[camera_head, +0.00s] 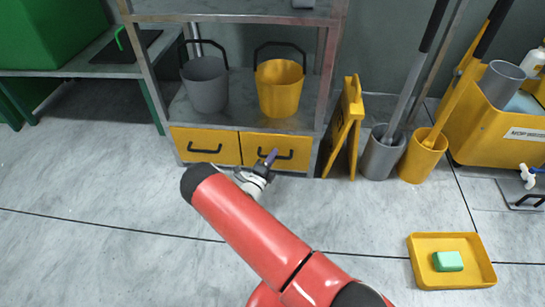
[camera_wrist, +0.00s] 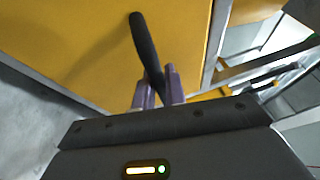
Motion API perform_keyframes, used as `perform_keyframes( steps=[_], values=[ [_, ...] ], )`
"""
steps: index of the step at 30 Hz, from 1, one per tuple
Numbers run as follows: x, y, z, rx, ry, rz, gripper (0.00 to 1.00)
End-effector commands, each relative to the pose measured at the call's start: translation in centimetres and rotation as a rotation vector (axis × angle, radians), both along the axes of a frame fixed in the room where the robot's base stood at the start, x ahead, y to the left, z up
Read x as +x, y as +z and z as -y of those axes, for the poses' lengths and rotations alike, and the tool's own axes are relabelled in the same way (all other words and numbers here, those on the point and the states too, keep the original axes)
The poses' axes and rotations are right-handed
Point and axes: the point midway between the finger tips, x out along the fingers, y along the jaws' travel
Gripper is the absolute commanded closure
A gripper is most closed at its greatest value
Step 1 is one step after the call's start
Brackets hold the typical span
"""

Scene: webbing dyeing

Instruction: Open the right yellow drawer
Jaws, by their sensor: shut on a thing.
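The right yellow drawer (camera_head: 294,144) is the right one of two in the bottom of a grey metal shelf; its front looks nearly flush with the left drawer. Its black handle (camera_head: 285,154) shows beside my gripper (camera_head: 268,160), and my arm hides part of the drawer's lower left. In the wrist view the drawer front (camera_wrist: 85,45) fills the upper left, and the dark handle (camera_wrist: 146,45) runs down between the purple fingertips of my gripper (camera_wrist: 160,85). The fingers are shut on the handle.
The left yellow drawer (camera_head: 205,147) has its own black handle. Grey and yellow buckets (camera_head: 205,85) (camera_head: 279,88) stand on the shelf above. A yellow folding sign (camera_head: 344,125) stands close to the right. A yellow tray (camera_head: 424,268) with a green block lies on the floor. The floor at left is clear.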

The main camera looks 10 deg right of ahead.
Motion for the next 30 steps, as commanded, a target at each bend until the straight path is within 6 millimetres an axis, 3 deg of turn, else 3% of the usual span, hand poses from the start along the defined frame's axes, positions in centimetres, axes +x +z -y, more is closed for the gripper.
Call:
perform_keyframes(
  steps=[8, 21, 30],
  values=[
    [-3.0, 0.2, -1.0, -0.002, 0.001, -0.004, 1.0],
    [-13.4, 0.2, -4.4, -0.002, 0.003, -0.004, 1.0],
    [-19.0, 0.0, -6.2, -0.001, 0.002, -0.003, 1.0]
  ],
)
